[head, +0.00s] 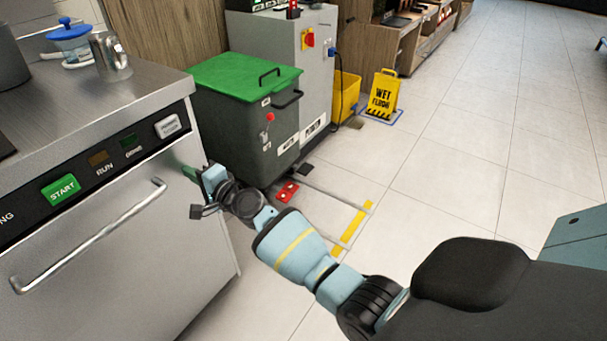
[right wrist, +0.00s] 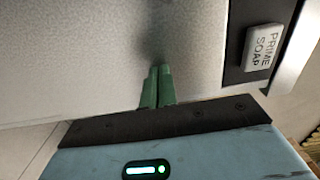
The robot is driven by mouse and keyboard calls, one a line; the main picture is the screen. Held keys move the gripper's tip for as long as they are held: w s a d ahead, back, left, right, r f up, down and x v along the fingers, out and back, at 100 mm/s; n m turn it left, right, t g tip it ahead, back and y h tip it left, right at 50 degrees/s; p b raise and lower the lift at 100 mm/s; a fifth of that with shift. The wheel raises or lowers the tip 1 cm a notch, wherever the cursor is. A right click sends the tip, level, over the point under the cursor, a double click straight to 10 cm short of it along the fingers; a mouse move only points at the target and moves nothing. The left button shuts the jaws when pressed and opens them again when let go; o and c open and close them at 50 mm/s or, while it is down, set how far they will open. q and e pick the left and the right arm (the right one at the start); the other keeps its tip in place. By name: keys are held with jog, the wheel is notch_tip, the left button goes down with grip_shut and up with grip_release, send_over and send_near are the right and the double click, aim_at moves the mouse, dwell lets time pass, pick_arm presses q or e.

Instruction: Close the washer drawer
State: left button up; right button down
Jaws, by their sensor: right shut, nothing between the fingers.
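The steel washer (head: 60,130) stands at the left of the head view. Its front panel (head: 120,260) with a long bar handle (head: 95,235) sits below the black control strip; I cannot tell whether a gap remains behind it. My right gripper (head: 188,172) is at the panel's upper right, just below the strip. In the right wrist view its green fingers (right wrist: 157,86) are together and empty. Their tips point at the panel (right wrist: 90,60) and are at or very near its surface; a dark shadow lies at them. My left gripper is not in view.
The strip bears a green START button (head: 61,190) and a white PRIME SOAP button (head: 168,127). A grey bin with a green lid (head: 240,75) stands just beyond the washer. A yellow wet-floor sign (head: 384,93) is farther back. The tiled floor at right is clear.

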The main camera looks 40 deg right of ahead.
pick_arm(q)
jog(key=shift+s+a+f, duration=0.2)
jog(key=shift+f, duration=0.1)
pick_arm(e)
jog(key=shift+w+a+r, duration=0.1)
jog(key=shift+w+r, duration=0.3)
jog(key=shift+w, duration=0.2)
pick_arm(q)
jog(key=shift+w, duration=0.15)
pick_arm(e)
jog(key=shift+r, duration=0.1)
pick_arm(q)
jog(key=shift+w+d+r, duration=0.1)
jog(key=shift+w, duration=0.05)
